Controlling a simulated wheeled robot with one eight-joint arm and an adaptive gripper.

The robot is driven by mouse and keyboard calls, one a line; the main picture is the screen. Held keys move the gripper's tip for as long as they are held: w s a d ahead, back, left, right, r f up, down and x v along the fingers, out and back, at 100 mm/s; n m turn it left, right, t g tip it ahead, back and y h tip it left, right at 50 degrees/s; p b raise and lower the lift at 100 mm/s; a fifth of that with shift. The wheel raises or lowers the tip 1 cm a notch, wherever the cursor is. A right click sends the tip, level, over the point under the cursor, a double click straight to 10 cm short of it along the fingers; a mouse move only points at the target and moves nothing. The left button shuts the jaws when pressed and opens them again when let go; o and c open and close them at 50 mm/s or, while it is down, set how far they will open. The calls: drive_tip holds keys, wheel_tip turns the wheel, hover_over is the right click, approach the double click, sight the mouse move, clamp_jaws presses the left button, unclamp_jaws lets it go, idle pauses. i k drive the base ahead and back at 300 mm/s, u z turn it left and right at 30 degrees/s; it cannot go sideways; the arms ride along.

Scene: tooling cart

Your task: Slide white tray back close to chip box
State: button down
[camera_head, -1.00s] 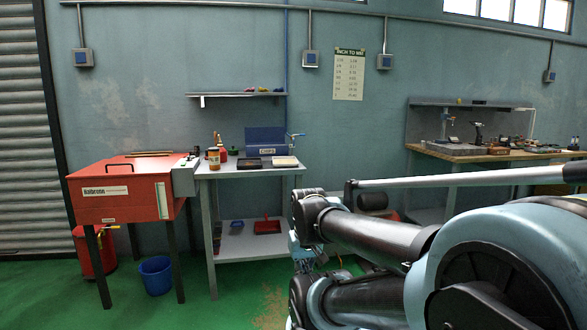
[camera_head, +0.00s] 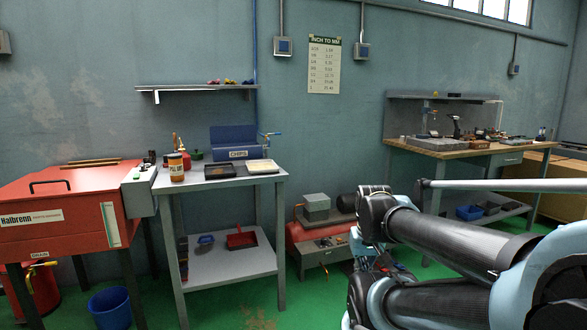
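The white tray (camera_head: 261,167) lies on the right part of the grey cart's top shelf, near its right end. The blue chip box (camera_head: 235,154), labelled CHIPS, stands behind it at the back of the top. A dark tray (camera_head: 219,172) lies just left of the white tray. The white tray sits in front of the box's right side; the exact gap is hard to tell from here. My arm fills the lower right of the view, well to the right of the cart. My gripper cannot be made out clearly at the arm's end.
A jar (camera_head: 176,168) stands on the left of the cart top. The red Halbrenn cabinet (camera_head: 60,200) adjoins the cart's left side. A red compressor (camera_head: 318,240) sits on the floor to the right. A blue bucket (camera_head: 110,308) stands at lower left. Green floor (camera_head: 215,310) is open before the cart.

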sight(254, 167)
drive_tip(key=u, duration=0.2)
drive_tip(key=i, duration=0.9)
drive_tip(key=u, duration=0.5)
